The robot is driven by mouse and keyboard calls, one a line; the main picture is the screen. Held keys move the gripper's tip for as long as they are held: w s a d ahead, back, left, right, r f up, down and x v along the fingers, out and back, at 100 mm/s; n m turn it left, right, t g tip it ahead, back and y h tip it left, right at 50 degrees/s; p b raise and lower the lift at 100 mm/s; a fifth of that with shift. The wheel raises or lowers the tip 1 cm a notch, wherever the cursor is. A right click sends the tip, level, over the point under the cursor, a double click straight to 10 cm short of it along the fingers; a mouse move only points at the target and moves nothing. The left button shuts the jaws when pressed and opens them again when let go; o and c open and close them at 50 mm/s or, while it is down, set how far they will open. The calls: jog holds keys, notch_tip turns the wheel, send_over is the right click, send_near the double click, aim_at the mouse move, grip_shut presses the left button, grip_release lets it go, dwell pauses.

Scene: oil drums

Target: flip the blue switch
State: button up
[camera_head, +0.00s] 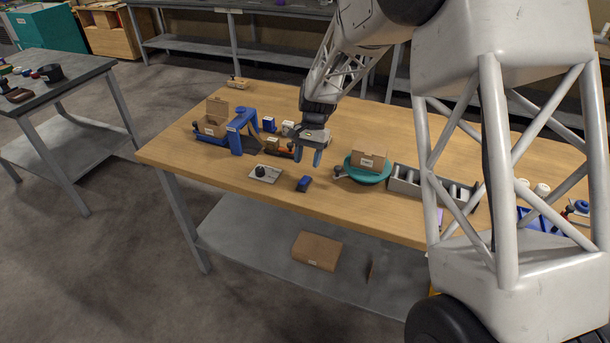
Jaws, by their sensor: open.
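A small blue switch-like block (304,184) with a dark side lies near the front edge of the wooden table (225,188). It is too small to tell which way it is set. My gripper (308,156) hangs above the table, behind and above this block, with its two blue fingertips pointing down. It is open, its fingers apart with nothing seen between them. A light plate with a dark round knob (265,172) lies to the left of the block.
A blue arch-shaped frame (241,131) and an open cardboard box (215,117) stand at the left. A teal round stand (365,173) bears a brown box (368,160) at right, beside a grey divided tray (407,183). My arm hides part of the right side.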

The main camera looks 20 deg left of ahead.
aim_at(304, 180)
jog(key=shift+x, duration=2.75)
grip_shut()
jog(key=shift+s+t, duration=0.1)
jog(key=shift+t, duration=0.3)
jog(key=shift+s+t, duration=0.15)
jog(key=shift+t, duration=1.05)
jog(key=shift+s+t, duration=0.15)
jog(key=shift+t, duration=1.05)
